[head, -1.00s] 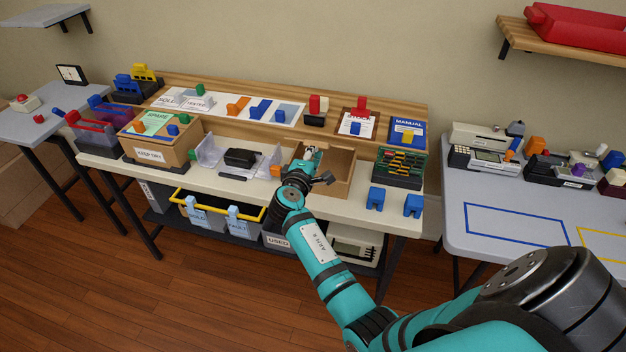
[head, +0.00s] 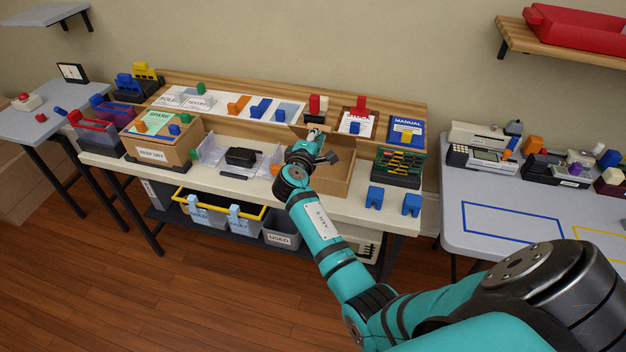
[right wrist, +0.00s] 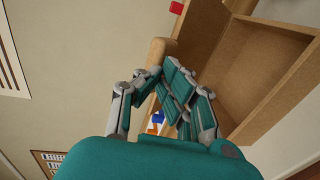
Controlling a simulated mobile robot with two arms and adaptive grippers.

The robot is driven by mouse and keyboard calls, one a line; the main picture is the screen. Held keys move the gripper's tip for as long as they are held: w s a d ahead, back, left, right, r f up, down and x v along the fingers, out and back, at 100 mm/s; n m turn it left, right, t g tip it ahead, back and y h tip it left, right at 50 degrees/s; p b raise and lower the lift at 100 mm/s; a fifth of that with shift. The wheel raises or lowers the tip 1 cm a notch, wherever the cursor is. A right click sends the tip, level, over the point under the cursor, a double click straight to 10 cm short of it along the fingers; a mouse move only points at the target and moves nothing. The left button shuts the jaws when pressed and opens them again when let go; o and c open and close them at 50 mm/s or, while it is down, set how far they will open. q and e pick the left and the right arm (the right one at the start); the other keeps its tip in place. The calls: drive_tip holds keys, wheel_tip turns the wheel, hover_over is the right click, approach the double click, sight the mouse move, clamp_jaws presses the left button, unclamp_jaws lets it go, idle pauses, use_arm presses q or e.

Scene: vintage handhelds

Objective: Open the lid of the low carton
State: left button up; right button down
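The low carton (head: 338,186) is an open-topped brown box on the middle table in the head view. Its lid (head: 345,141) stands raised at the back, partly hidden by my gripper. In the right wrist view the carton's brown inner walls (right wrist: 262,68) fill the upper right. My right gripper (head: 314,134) is over the left rear part of the carton, close to the raised lid. In the wrist view its fingertips (right wrist: 160,70) are drawn together with nothing visibly held; whether they touch the lid is unclear. My left gripper is out of view.
Left of the carton are a clear tray (head: 210,160) with a black block and a KEEP DRY box (head: 160,150). On its right are a dark rack (head: 398,167) and blue stands (head: 375,197). A wooden riser (head: 240,87) runs behind.

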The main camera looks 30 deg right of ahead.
sight(319, 127)
drive_tip(key=shift+w+d+r, duration=0.1)
drive_tip(key=shift+d+r, duration=0.05)
drive_tip(key=shift+w+d+r+p, duration=0.3)
drive_tip(key=shift+w+d+r, duration=0.55)
drive_tip(key=shift+d+r, duration=0.15)
drive_tip(key=shift+w+d, duration=0.15)
drive_tip(key=shift+r, duration=0.1)
drive_tip(key=shift+w+d+r, duration=0.4)
drive_tip(key=shift+w+d, duration=0.15)
drive_tip(key=shift+d, duration=0.1)
drive_tip(key=shift+w+d+r, duration=0.4)
drive_tip(key=shift+w+d, duration=0.15)
drive_tip(key=shift+d, duration=0.1)
drive_tip(key=shift+w+d+r+b, duration=0.25)
drive_tip(key=shift+w+d+b, duration=0.25)
drive_tip(key=shift+w+d, duration=0.15)
drive_tip(key=shift+w+d+r+b, duration=0.2)
drive_tip(key=shift+w+d+b, duration=0.3)
drive_tip(key=shift+d, duration=0.25)
